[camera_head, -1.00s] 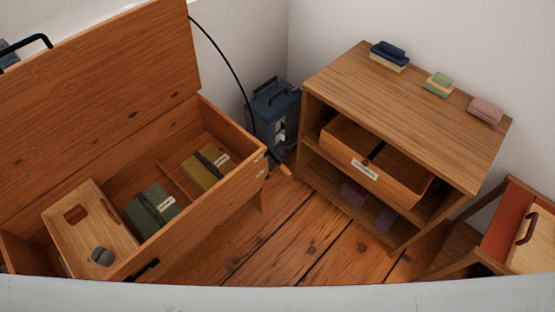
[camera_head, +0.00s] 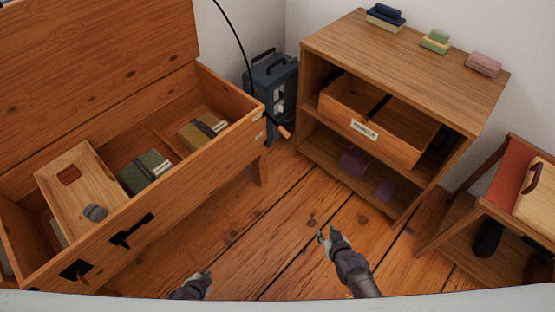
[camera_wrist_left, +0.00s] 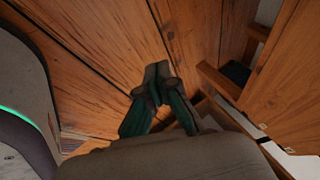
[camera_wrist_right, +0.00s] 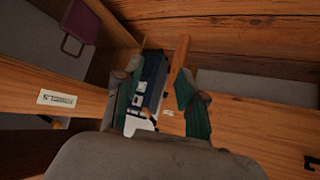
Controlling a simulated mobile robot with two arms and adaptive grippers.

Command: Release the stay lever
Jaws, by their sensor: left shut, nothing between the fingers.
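The timber chest (camera_head: 170,187) stands at left with its lid (camera_head: 95,50) raised. A thin curved black rod with an orange-brown grip (camera_head: 284,132) comes down beside the chest's right end; it looks like the stay lever, but its attachment is out of frame. My left gripper (camera_head: 207,275) is low in front of the chest, well away from the grip; in the left wrist view its fingers (camera_wrist_left: 155,85) are together and empty. My right gripper (camera_head: 326,235) is over the floor, below and right of the grip; in the right wrist view its fingers (camera_wrist_right: 160,90) are apart and empty.
A shelf unit (camera_head: 400,60) with a pulled-out drawer (camera_head: 390,148) stands right of the grip. A blue-grey box (camera_head: 262,76) with a handle stands behind the rod. A stool-like wooden frame (camera_head: 460,215) is at far right. Floor (camera_head: 285,205) between chest and shelf is clear.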

